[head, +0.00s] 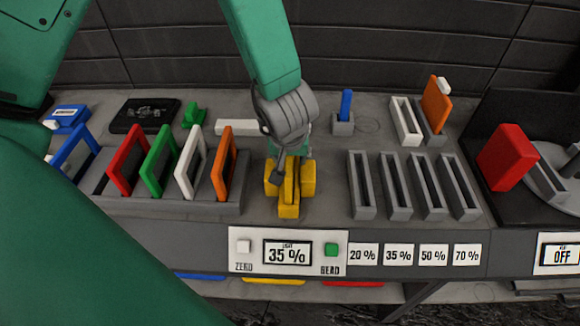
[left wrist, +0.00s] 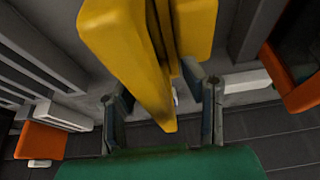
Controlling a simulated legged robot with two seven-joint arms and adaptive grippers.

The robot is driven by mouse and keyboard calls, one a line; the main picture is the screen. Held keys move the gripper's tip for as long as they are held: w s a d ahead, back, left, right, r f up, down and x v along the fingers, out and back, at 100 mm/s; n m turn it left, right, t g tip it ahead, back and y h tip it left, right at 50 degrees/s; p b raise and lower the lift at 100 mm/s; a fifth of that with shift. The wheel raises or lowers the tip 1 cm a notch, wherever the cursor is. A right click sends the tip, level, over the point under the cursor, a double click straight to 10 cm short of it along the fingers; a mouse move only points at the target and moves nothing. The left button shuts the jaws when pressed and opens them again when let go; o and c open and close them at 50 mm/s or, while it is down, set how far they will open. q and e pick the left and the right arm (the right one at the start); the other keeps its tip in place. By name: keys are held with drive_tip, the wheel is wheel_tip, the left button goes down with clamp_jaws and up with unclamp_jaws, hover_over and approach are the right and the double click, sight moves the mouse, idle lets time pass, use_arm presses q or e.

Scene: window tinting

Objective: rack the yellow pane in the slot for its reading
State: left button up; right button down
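The yellow pane (head: 291,187) appears edge-on and upright among yellow meter blocks (head: 308,178). Pane and meter share one colour, so their boundary is hard to tell. The display (head: 287,253) reads 35 %. My left gripper (head: 291,165) is above and around the yellow pieces. In the left wrist view its fingers (left wrist: 164,105) stand apart on either side of a yellow slab (left wrist: 152,70), with a visible gap; it looks open. The grey 35 % slot (head: 396,187), second from left, looks empty above its label (head: 398,255). My right gripper is not in view.
A grey rack (head: 235,200) at left holds blue, red, green, white and orange frames. Empty-looking 20 % (head: 362,187), 50 % (head: 428,187) and 70 % (head: 460,187) slots flank the 35 % one. A red block (head: 507,157) stands at right.

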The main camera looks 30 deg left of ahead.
use_arm(q)
drive_tip(key=shift+d+f, duration=0.1)
drive_tip(key=shift+f, duration=0.15)
clamp_jaws()
drive_tip(key=shift+w+r, duration=0.1)
drive_tip(key=shift+r, duration=0.05)
